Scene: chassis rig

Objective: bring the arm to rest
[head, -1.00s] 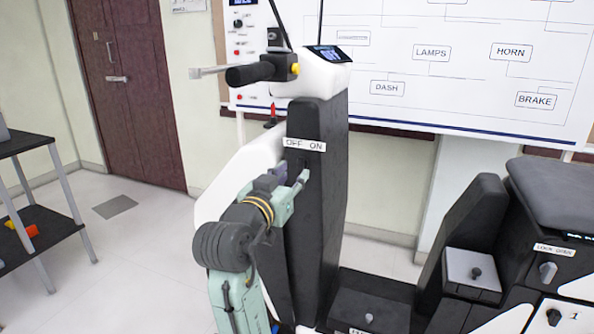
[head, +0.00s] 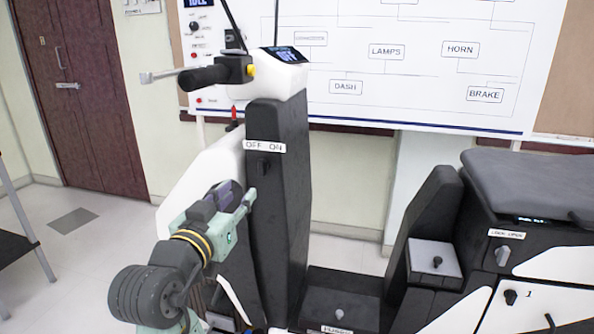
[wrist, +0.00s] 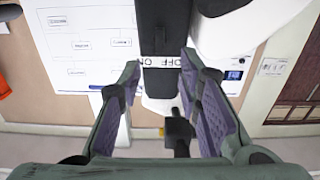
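My arm reaches up from the bottom left of the head view. My gripper (head: 240,196) is in front of the black steering column, below and left of the OFF ON label (head: 265,146). The dark switch (head: 264,167) under that label shows just above the fingertips, with a small gap between. In the wrist view my gripper (wrist: 160,70) has its two purple-padded fingers well apart with nothing held between them. The column (wrist: 163,22) and the OFF ON label (wrist: 162,61), upside down there, show beyond the fingers.
The handlebar with a black grip (head: 204,77) juts left above the arm. A seat (head: 535,185) and a black box with a knob (head: 435,258) stand at the right. A wiring board (head: 400,70) hangs behind. The floor at the left (head: 100,260) is mostly clear.

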